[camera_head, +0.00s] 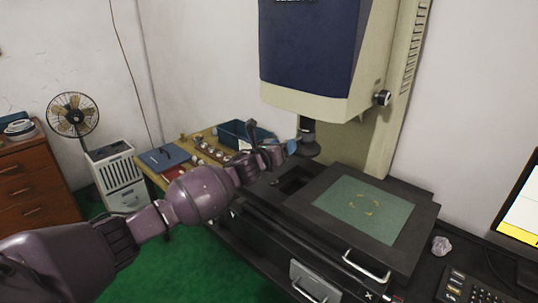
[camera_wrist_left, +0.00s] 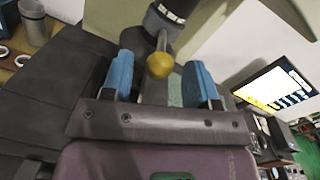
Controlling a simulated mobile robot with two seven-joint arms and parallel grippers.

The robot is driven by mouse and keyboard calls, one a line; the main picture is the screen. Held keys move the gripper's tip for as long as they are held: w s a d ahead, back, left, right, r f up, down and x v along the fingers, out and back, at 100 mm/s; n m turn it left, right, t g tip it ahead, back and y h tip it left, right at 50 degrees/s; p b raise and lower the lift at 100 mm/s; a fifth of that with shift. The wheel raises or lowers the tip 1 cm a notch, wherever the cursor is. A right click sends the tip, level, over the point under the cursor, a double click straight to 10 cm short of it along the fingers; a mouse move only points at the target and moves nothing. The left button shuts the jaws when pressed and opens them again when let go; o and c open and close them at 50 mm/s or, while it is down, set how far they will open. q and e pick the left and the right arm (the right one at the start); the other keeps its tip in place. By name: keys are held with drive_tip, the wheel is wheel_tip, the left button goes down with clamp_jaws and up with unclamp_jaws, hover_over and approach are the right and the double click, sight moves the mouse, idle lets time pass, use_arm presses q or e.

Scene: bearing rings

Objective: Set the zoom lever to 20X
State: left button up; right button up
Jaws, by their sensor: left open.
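The zoom lever (camera_wrist_left: 160,64) shows in the left wrist view as a short metal stem with a yellow ball knob, below the dark lens barrel (camera_wrist_left: 166,18). In the head view the lens barrel (camera_head: 307,138) hangs under the blue and cream machine head (camera_head: 318,55); I cannot make out the knob there. My left gripper (camera_head: 281,149) is beside the barrel. In the left wrist view the gripper (camera_wrist_left: 161,76) is open, its blue fingers on either side of the knob with gaps showing. Lever scale markings are not readable. My right gripper is not in view.
Below the lens is a black stage with a green glass plate (camera_head: 362,207), small yellowish rings on it. A wooden side table (camera_head: 155,178) with a blue bin (camera_head: 240,132) and parts stands behind my left arm. A monitor (camera_head: 521,215) and keypad (camera_head: 468,290) are at right.

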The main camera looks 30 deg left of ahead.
use_arm(q)
drive_tip(key=v, duration=0.8)
drive_tip(key=shift+s, duration=0.3)
drive_tip(key=shift+a, duration=0.1)
drive_tip(key=s+d+f+n+g, duration=0.1)
drive_tip(key=s+d+f+n, duration=0.3)
drive_tip(key=n, duration=0.8)
drive_tip(key=s+d+f+n, duration=0.1)
drive_tip(key=s+f+n, duration=0.5)
drive_tip(key=n, duration=0.6)
drive_tip(key=s+f+n+g+y, duration=0.2)
drive_tip(key=s+f+n, duration=0.3)
drive_tip(key=s+f, duration=0.4)
drive_tip(key=s+f+n+g+y, duration=0.2)
drive_tip(key=s+f+n, duration=0.2)
drive_tip(key=s+f, duration=0.5)
drive_tip(key=s, duration=0.7)
drive_tip(key=shift+a+f+n+g, duration=0.25)
drive_tip(key=shift+a+n+g, duration=0.05)
drive_tip(key=shift+n+g, duration=0.1)
